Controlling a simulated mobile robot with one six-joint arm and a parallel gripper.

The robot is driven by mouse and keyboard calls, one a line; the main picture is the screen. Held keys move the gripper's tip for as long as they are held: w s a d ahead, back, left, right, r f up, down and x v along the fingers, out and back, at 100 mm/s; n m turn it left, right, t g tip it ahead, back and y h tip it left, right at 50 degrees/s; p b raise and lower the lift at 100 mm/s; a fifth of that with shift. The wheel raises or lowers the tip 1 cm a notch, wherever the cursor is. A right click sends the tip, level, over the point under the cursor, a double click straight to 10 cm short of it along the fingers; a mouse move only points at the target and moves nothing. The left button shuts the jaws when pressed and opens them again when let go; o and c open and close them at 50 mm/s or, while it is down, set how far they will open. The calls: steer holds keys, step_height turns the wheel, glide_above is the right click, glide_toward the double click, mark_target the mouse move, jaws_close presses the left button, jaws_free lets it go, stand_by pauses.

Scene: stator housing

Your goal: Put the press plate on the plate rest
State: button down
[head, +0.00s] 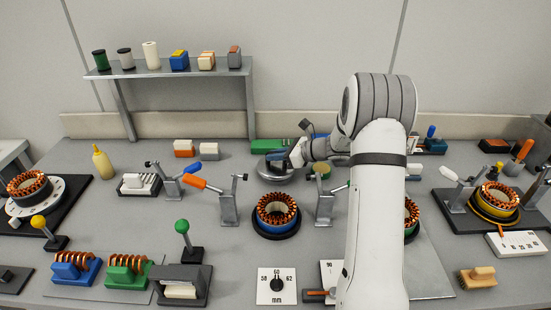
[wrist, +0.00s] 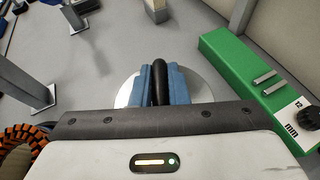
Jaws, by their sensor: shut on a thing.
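The press plate appears as a pale round metal disc with an upright black handle in the wrist view (wrist: 203,88). It also shows in the head view (head: 270,174), on or just above the table behind the central stator. My gripper (wrist: 162,85) has its blue fingers closed on the black handle, with the disc below them. In the head view my gripper (head: 278,160) is partly hidden by my own wrist. I cannot make out the plate rest for certain, or tell whether the disc touches what is under it.
A green gauge block (wrist: 245,72) with a black knob lies right of the disc in the wrist view. A copper-wound stator (head: 277,214) stands in front between two clamp posts (head: 228,207) (head: 325,205). A raised shelf (head: 170,71) stands behind left.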

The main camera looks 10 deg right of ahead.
steer(key=shift+f, duration=0.6)
steer(key=shift+f, duration=0.15)
steer(key=c, duration=1.4)
jaws_free()
steer(key=shift+r, duration=0.25)
steer(key=v, duration=0.7)
steer(key=shift+s+b, duration=0.15)
steer(key=shift+b, duration=0.25)
steer(key=shift+d, duration=0.15)
